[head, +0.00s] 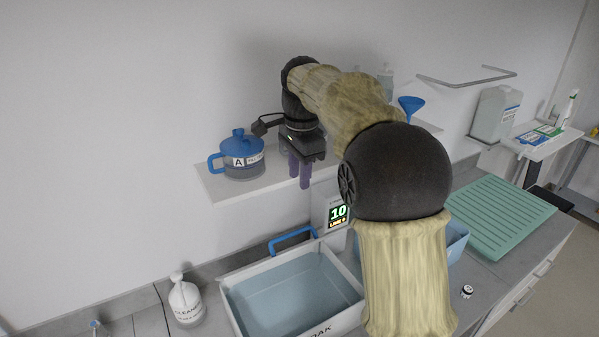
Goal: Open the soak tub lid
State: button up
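The soak tub (233,307) is a white-rimmed rectangular tub at the bottom middle of the head view, with part of "SOAK" readable on its front rim. A pale blue surface (290,296) fills its frame; I cannot tell whether this is a see-through lid or the open inside. A blue bar handle (292,238) stands at its back edge. My gripper (299,181) hangs fingers down above and behind the tub, in front of the wall shelf, apart from the handle. Its two purple fingers look close together with nothing visible between them; their gap is unclear. My arm hides the tub's right side.
A wall shelf (222,193) holds a blue-lidded jug marked A (240,158) left of my gripper. A display reading 10 (337,214) stands behind the tub. A cleaner bottle (186,302) stands left of it. A green ribbed mat (495,215) and a small round item (467,291) lie right.

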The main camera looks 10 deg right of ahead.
jog(key=shift+r, duration=0.3)
jog(key=shift+d+f, duration=0.1)
jog(key=shift+f, duration=0.1)
jog(key=c, duration=0.7)
jog(key=s+d+f+n+b, duration=0.1)
jog(key=s+f+n, duration=0.1)
jog(key=f, duration=0.2)
jog(key=s+d+f+n+b, duration=0.1)
jog(key=s+d+f+n, duration=0.1)
jog(key=f, duration=0.3)
jog(key=s+d+f+n+b, duration=0.1)
jog(key=s+f+n, duration=0.2)
jog(key=s+f, duration=0.1)
jog(key=shift+d+f+t, duration=0.15)
jog(key=shift+f+t, duration=0.25)
jog(key=shift+f, duration=0.15)
grip_shut()
jog(key=s+d+f+n+t+b, duration=0.1)
jog(key=s+d+f+n+b, duration=0.1)
jog(key=s+f+n, duration=0.4)
jog(key=s+f, duration=0.5)
jog(key=s, duration=0.2)
jog(key=shift+s+d+n, duration=0.25)
jog(key=shift+d+n, duration=0.05)
jog(key=shift+d, duration=0.05)
jog(key=shift+w+f, duration=0.1)
